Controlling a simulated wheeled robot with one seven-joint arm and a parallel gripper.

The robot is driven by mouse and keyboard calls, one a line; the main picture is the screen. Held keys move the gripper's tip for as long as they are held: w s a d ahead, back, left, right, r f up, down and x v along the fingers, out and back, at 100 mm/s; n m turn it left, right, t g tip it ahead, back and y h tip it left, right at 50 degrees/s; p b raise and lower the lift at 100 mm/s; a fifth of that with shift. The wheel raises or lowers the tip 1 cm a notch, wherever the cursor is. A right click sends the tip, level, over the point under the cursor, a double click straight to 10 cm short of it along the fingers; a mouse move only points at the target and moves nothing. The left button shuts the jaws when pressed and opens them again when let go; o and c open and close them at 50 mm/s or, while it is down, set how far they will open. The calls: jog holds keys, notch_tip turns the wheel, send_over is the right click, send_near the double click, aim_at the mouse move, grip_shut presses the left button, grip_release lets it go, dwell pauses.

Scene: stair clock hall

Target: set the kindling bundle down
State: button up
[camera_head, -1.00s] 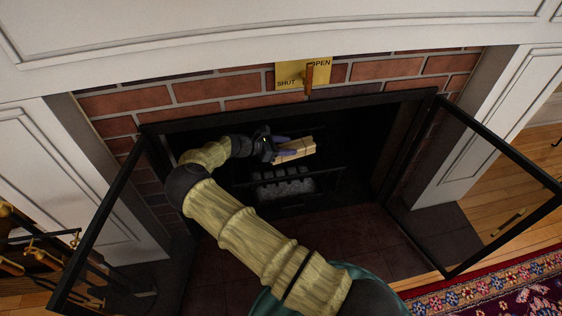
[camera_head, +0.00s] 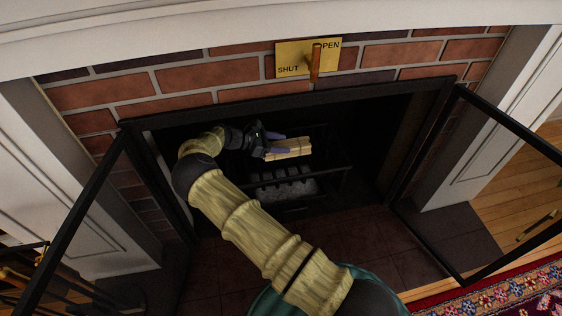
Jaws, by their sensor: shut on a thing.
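The kindling bundle (camera_head: 291,148) is a small tied bundle of pale sticks inside the dark fireplace. My gripper (camera_head: 277,146) is shut on it, with purple fingers along its left part. The bundle appears above or just behind the front bar of a black grate (camera_head: 325,183). I cannot tell whether it touches the grate. Grey lumps (camera_head: 285,189) lie low in the grate, below the bundle in the picture. My arm reaches in from the bottom of the view through the open front.
Two glass doors with black frames stand open, left (camera_head: 83,222) and right (camera_head: 488,180). A brass plate (camera_head: 291,60) marked SHUT and OPEN with a wooden lever (camera_head: 315,63) is on the brick above the opening. A patterned rug (camera_head: 510,292) lies at lower right.

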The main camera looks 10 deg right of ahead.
jog(key=shift+f+b, duration=0.95)
jog(key=shift+f, duration=1.05)
jog(key=shift+f+b, duration=1.45)
jog(key=shift+f, duration=0.45)
jog(key=shift+f, duration=0.1)
jog(key=o, duration=1.1)
jog(key=shift+c, duration=0.2)
